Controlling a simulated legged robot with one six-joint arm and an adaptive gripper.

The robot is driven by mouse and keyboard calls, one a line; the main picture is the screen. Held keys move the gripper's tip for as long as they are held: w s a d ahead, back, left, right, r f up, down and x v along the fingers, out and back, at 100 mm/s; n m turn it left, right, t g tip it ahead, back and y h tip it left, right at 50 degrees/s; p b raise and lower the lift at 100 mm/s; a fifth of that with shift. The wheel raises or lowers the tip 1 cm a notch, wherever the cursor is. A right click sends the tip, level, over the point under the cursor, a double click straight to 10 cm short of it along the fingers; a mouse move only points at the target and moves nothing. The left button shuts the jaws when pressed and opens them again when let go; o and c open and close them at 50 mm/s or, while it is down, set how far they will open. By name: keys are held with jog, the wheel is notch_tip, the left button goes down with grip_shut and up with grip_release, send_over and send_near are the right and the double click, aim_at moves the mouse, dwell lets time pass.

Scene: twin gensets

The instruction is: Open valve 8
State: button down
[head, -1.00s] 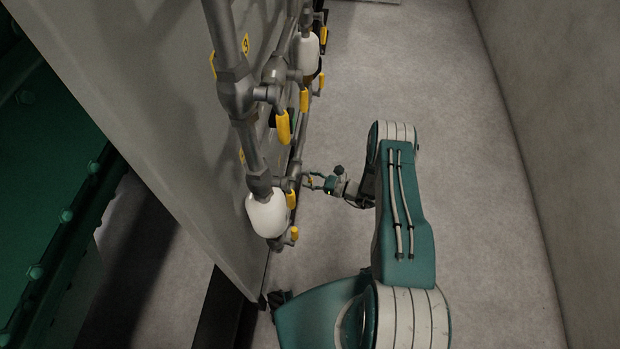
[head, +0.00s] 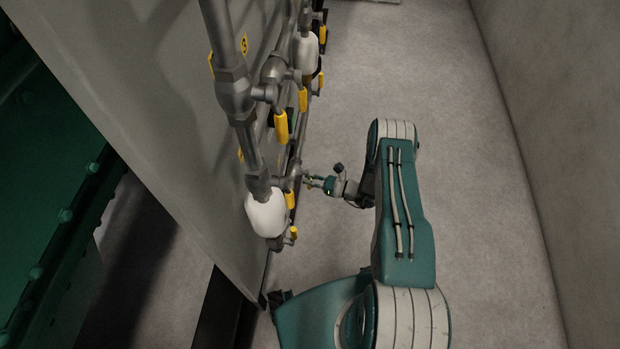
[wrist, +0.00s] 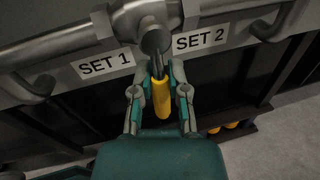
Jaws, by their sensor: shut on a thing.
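A yellow valve handle (wrist: 160,99) hangs down from a round grey valve body (wrist: 155,40) in the wrist view, between the labels SET 1 (wrist: 105,66) and SET 2 (wrist: 200,41). My gripper (wrist: 157,76) has one finger on each side of the handle and is shut on it near its top. In the head view my gripper (head: 314,182) reaches left to the pipework, and the held handle is too small to make out well. No number 8 is readable in either view.
Other yellow-handled valves (head: 281,127) and white bulbs (head: 267,213) line the pipes beside the grey panel (head: 140,80). A wall (head: 560,130) stands on the right. The floor (head: 440,80) between is clear.

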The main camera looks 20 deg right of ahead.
jog(key=m, duration=0.3)
jog(key=shift+s+a+r+m+g+h, duration=0.2)
jog(key=shift+s+r+m+g+h, duration=0.1)
jog(key=shift+s+m+g, duration=0.1)
jog(key=shift+s+a+r+m+g, duration=0.15)
jog(key=shift+r+m+g, duration=0.3)
jog(key=shift+m, duration=1.2)
jog(key=shift+s+a+r+m+g, duration=0.1)
jog(key=shift+s+r+m+g, duration=0.3)
jog(key=shift+m, duration=1.3)
jog(key=shift+s+a+r+m+g, duration=0.1)
jog(key=shift+r+m+g, duration=0.4)
jog(key=shift+m, duration=1.15)
jog(key=c, duration=0.6)
grip_release()
jog(key=shift+f, duration=0.1)
jog(key=shift+s, duration=0.1)
